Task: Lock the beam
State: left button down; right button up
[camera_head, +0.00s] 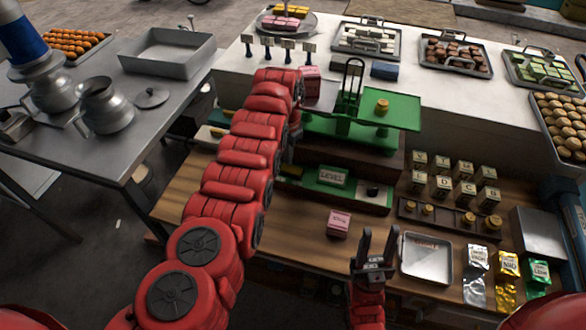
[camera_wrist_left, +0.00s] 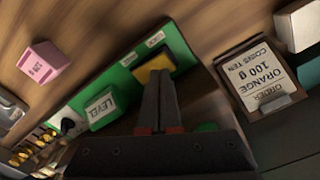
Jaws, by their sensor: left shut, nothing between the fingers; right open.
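The green balance (camera_head: 350,128) stands on a dark base on the bench, with a black upright loop and a brass weight (camera_head: 382,106) on its right plate. A green panel (camera_head: 325,187) with a LEVEL block (camera_head: 333,177) lies in front of it. A yellow piece (camera_wrist_left: 154,68) sits at one end of that panel, by two small labels. My left gripper (camera_wrist_left: 162,78) is shut and empty, its tips at or just over the yellow piece; contact is unclear. The arm hides it in the head view. My right gripper (camera_head: 378,243) is open and empty over the bench front.
A pink block (camera_head: 339,223) lies between the panel and the front edge. A metal tray (camera_head: 426,258), several lettered blocks (camera_head: 453,180) and foil packets (camera_head: 508,270) are to the right.

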aim_at(288, 167)
pick_arm(q)
jog(key=shift+f+b, duration=0.9)
jog(key=shift+f, duration=0.25)
dwell(0.4)
jog(key=shift+s+f, duration=0.1)
notch_tip(288, 167, up, 2)
jog(key=shift+r+p, duration=0.25)
jog(key=shift+p, duration=0.75)
notch_tip(288, 167, up, 2)
jog(key=shift+r+p, duration=0.1)
jog(key=shift+p, duration=0.3)
jog(key=shift+r, duration=1.2)
jog(key=shift+f, duration=0.1)
